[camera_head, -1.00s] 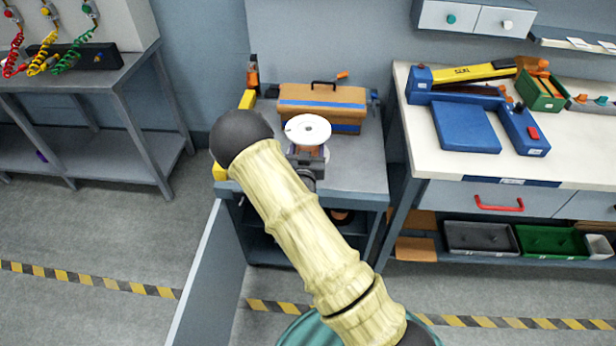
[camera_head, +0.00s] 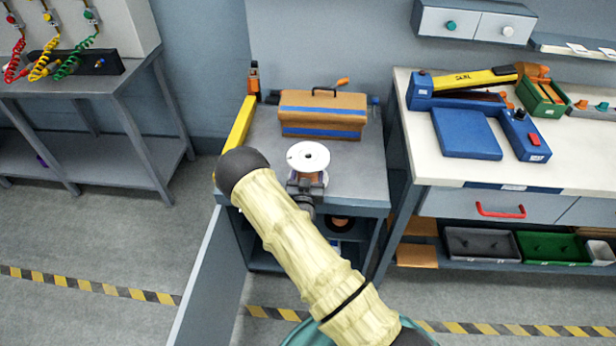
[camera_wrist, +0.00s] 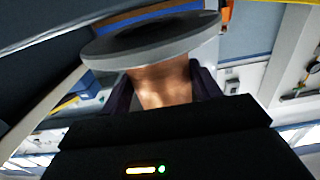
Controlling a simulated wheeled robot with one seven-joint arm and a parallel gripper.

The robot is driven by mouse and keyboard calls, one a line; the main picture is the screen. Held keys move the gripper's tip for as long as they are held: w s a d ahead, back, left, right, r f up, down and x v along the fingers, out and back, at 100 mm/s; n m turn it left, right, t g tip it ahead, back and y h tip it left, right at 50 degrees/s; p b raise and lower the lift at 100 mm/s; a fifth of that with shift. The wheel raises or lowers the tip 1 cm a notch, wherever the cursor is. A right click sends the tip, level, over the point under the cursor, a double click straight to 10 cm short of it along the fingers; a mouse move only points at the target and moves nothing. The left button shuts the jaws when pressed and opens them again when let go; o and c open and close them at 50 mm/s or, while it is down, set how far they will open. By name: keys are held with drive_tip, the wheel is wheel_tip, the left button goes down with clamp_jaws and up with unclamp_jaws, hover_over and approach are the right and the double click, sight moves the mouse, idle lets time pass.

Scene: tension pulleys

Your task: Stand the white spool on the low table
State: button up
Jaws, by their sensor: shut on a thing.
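The white spool (camera_head: 296,153) is upright, or nearly so, over the front part of the low grey table (camera_head: 360,178). Its round white flange with a centre hole faces up, and a copper-brown winding shows below it. My gripper (camera_head: 306,183) is shut around the spool's middle from the front. In the wrist view the dark fingers (camera_wrist: 162,88) flank the copper winding, and the flange (camera_wrist: 150,42) spans above them. The lower end is mostly hidden by my gripper, so I cannot tell whether it touches the tabletop.
A brown toolbox with blue bands (camera_head: 322,112) stands behind the spool on the table. A yellow bar (camera_head: 240,124) lies along its left edge. The tabletop right of the spool is clear. A white-topped workbench (camera_head: 540,180) stands close on the right.

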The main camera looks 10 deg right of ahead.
drive_tip(key=shift+a+f, duration=0.1)
drive_tip(key=shift+f, duration=0.5)
drive_tip(key=shift+d+f, duration=0.1)
drive_tip(key=shift+d, duration=0.1)
drive_tip(key=shift+s+f, duration=0.1)
drive_tip(key=o, duration=1.5)
drive_tip(key=shift+c, duration=0.2)
drive_tip(key=shift+a, duration=0.1)
drive_tip(key=b+v, duration=0.1)
drive_tip(key=v, duration=1.1)
